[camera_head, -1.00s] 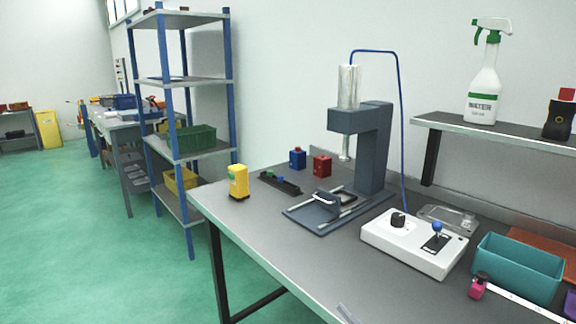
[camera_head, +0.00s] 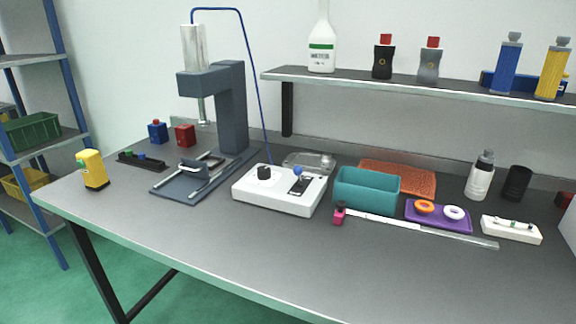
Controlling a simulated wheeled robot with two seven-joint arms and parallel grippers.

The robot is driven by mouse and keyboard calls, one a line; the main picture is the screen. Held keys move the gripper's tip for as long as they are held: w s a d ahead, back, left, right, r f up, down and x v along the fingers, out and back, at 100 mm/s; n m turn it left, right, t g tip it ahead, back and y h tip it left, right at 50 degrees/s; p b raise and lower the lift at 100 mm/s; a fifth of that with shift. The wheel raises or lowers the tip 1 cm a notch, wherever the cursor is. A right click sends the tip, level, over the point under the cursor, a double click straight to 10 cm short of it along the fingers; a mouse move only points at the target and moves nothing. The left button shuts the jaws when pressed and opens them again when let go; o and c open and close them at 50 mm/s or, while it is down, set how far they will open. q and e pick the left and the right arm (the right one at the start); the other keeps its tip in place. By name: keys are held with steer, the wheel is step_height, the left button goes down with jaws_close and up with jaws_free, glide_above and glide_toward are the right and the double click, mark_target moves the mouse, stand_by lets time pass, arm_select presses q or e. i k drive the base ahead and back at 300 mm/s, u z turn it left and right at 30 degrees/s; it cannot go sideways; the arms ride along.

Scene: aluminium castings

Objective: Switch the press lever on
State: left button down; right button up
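The press (camera_head: 232,105) is a dark blue-grey column with a clear cylinder on top and a base plate, standing at the left of the workbench. A blue tube runs from it to a white control box (camera_head: 268,200) on the bench at the middle. The box has a black knob (camera_head: 264,172) on its left and a lever with a blue ball (camera_head: 298,170) on a dark plate on its right. I cannot tell which way the lever is set. Neither of my grippers is in view.
A teal bin (camera_head: 366,193) stands right of the box, near a purple tray (camera_head: 438,217) with rings and a long ruler (camera_head: 430,230). A yellow device (camera_head: 94,170) stands at the left end. A shelf (camera_head: 420,87) with bottles hangs above. The front of the bench is clear.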

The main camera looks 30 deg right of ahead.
mark_target(297, 170)
steer(key=z, duration=0.55)
steer(key=k, duration=1.35)
steer(key=u, duration=0.15)
steer(key=i, duration=0.95)
steer(key=z, duration=0.1)
